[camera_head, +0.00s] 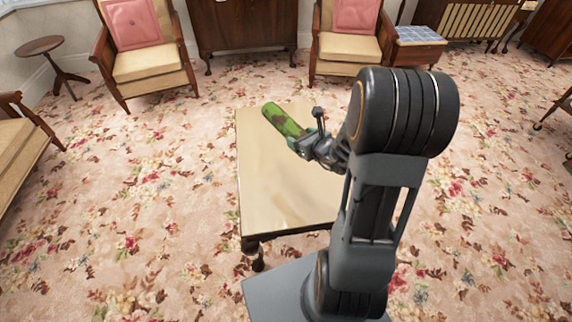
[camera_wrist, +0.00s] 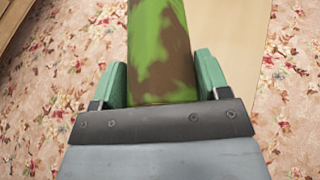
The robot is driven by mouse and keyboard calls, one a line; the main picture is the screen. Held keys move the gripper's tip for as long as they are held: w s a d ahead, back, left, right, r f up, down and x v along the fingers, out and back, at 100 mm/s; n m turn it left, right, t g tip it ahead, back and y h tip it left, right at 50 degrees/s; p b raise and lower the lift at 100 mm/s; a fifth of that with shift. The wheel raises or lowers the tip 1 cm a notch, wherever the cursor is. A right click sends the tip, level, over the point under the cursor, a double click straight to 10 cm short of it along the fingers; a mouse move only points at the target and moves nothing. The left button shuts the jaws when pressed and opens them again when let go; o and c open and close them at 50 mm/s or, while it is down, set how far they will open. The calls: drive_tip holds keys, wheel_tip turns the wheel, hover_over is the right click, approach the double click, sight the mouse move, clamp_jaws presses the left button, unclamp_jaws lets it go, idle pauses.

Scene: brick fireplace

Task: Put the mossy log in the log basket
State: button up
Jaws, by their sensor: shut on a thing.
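The mossy log (camera_head: 283,120) is green with brown patches. In the wrist view the log (camera_wrist: 162,50) runs away from me between the two green fingers. My gripper (camera_head: 304,141) is shut on one end of it; in the wrist view my gripper (camera_wrist: 160,78) has a finger on each side of the log. The log is over the far part of the table in the head view; I cannot tell its exact height above the top. No log basket shows in either view.
The low table (camera_head: 270,190) has a bare, light top and dark legs. Two armchairs with pink cushions (camera_head: 133,22) stand at the back. A small round side table (camera_head: 40,46) is at the far left. Open flowered carpet (camera_head: 130,200) lies left of the table.

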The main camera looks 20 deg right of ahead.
drive_tip(key=s+d+f+b, duration=0.2)
drive_tip(key=d+f+b, duration=0.1)
drive_tip(key=f+b, duration=0.3)
drive_tip(key=s+d+f+b, duration=0.1)
drive_tip(key=d+f+b, duration=0.2)
drive_tip(key=f, duration=0.4)
drive_tip(key=b, duration=0.5)
hover_over(304, 168)
drive_tip(key=shift+m, duration=0.3)
drive_tip(key=f, duration=0.9)
drive_tip(key=shift+s+f, duration=0.2)
drive_tip(key=shift+s, duration=0.1)
drive_tip(key=f, duration=0.1)
drive_tip(key=f+b, duration=0.2)
drive_tip(key=f, duration=0.1)
drive_tip(key=shift+w+d, duration=0.1)
drive_tip(key=shift+w, duration=0.25)
drive_tip(key=o, duration=1.3)
drive_tip(key=shift+c, duration=0.2)
drive_tip(key=shift+r, duration=0.1)
